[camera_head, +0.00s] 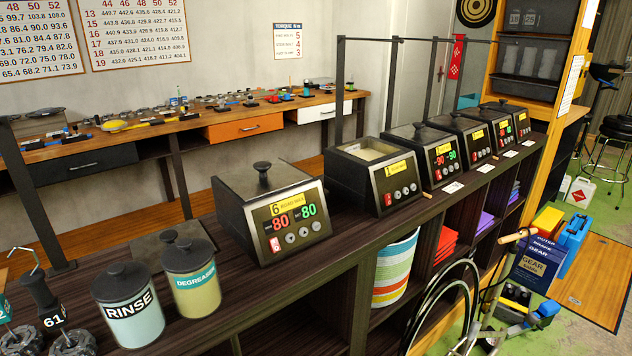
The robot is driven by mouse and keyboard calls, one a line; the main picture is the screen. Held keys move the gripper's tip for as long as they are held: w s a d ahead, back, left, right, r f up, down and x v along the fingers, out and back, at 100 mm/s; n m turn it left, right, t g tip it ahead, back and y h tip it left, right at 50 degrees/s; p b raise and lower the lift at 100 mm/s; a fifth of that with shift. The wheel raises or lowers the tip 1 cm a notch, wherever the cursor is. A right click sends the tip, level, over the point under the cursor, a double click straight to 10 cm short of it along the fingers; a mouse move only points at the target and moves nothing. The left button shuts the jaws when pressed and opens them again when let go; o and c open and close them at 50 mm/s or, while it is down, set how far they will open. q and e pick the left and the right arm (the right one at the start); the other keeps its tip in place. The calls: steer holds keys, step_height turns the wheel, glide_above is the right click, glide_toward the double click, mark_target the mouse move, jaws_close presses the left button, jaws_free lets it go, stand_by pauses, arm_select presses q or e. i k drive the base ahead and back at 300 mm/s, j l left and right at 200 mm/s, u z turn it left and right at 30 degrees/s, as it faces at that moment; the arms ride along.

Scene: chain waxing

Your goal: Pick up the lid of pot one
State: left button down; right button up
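A row of dark box-shaped wax pots stands on the long dark counter. The second pot from the left (376,180) has no lid on and shows a pale surface inside; its yellow label seems to start with 1, but the print is small. A flat dark lid with a knob (148,243) lies on the counter behind the jars, partly hidden by them. The nearest pot (240,222), labelled 6, has its knobbed lid (264,181) on and shows 80 and 80. The pots further right (420,135) have lids on. Neither gripper is in view.
A RINSE jar (130,318) and a DEGREASER jar (193,290) stand at the counter's left, near black-handled tools (45,305). Dark uprights (340,90) rise behind the pots. A workbench (215,120) runs along the wall. Bicycle parts (470,300) stand at lower right.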

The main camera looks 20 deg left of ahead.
mark_target(148, 248)
steer(key=j+u, duration=0.1)
steer(key=u, duration=1.2)
